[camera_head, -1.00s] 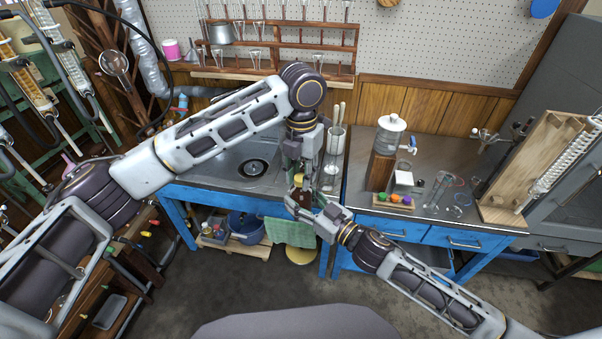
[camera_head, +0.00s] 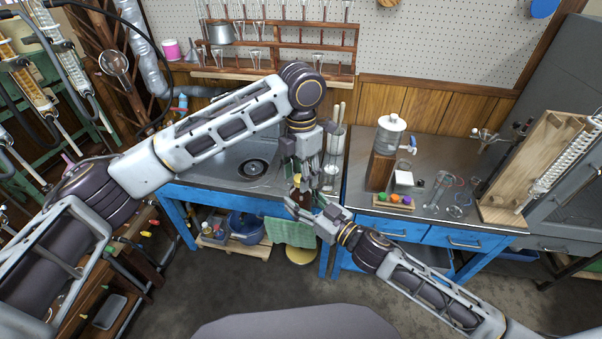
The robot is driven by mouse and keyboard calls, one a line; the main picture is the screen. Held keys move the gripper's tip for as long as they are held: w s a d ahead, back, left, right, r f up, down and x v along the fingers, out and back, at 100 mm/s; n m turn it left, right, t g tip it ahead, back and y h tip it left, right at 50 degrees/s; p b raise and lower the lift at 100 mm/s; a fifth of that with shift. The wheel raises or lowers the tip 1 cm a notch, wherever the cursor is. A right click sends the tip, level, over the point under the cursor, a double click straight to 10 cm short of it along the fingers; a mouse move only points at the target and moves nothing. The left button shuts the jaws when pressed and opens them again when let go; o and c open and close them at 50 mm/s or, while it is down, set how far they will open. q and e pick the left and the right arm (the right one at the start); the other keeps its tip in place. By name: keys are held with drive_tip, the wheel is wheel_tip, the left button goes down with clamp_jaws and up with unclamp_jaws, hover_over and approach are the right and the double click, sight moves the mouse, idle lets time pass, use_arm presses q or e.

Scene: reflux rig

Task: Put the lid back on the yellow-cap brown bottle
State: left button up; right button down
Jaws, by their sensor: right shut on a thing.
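The brown bottle (camera_head: 306,197) is held above the front edge of the sink bench. My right gripper (camera_head: 304,203) comes in from the lower right and is shut on it. A small patch of yellow, the cap (camera_head: 297,178), shows at the bottle's top, just under my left gripper (camera_head: 303,174). My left gripper points down from above, with its fingers close around the cap. Whether they grip the cap, and whether the cap sits fully on the neck, is too small and hidden to tell.
The sink (camera_head: 245,165) lies behind and left of the grippers. A glass holder with rods (camera_head: 334,140) stands close behind them. A small rack with coloured stoppers (camera_head: 394,201) and glassware stand on the right bench. The floor in front is clear.

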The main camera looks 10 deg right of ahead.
idle(0.3)
use_arm(q)
drive_tip(key=shift+r, duration=2.2)
drive_tip(key=shift+c, duration=0.3)
